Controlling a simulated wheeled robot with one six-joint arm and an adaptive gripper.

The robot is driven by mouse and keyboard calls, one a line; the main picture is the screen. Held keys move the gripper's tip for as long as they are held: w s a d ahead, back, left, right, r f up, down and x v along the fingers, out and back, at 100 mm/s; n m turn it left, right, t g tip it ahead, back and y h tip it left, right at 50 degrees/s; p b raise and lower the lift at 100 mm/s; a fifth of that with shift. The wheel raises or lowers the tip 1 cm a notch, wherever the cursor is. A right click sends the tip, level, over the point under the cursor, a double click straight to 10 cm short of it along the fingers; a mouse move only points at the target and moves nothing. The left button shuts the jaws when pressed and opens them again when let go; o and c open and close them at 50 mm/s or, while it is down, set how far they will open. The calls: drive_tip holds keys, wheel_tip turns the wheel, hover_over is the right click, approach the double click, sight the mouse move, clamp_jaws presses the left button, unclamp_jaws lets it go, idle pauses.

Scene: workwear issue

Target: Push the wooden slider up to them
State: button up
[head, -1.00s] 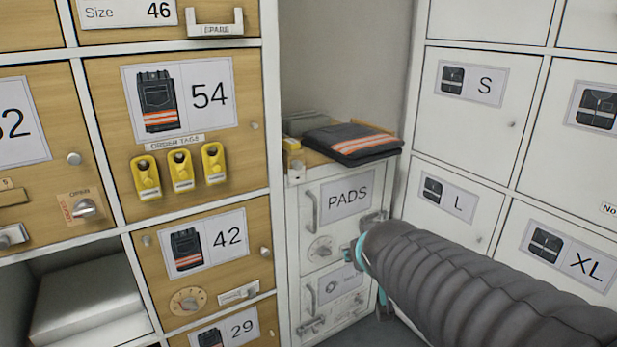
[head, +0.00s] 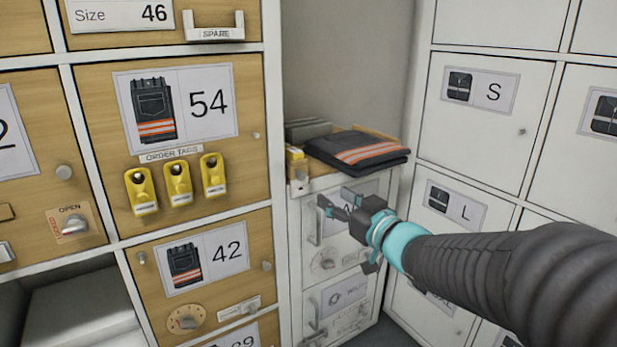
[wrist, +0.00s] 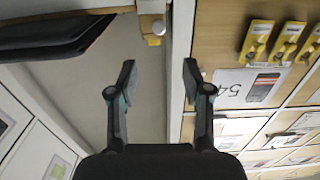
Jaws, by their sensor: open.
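A wooden shelf board (head: 325,182) tops the white drawer unit in the recess; its edge also shows in the wrist view (wrist: 70,12). Dark folded trousers (head: 358,150) with orange and pale stripes lie on it, also in the wrist view (wrist: 50,38). Grey flat items (head: 307,131) stand behind them at left.
Wooden lockers (head: 185,100) with yellow order tags (head: 178,184) stand at left, white lockers (head: 478,135) at right. The PADS drawer's handle (head: 315,220) sticks out near my fingers.

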sight(302, 176)
drive_tip(key=x, duration=1.3)
drive_tip(key=shift+w, duration=0.1)
clamp_jaws()
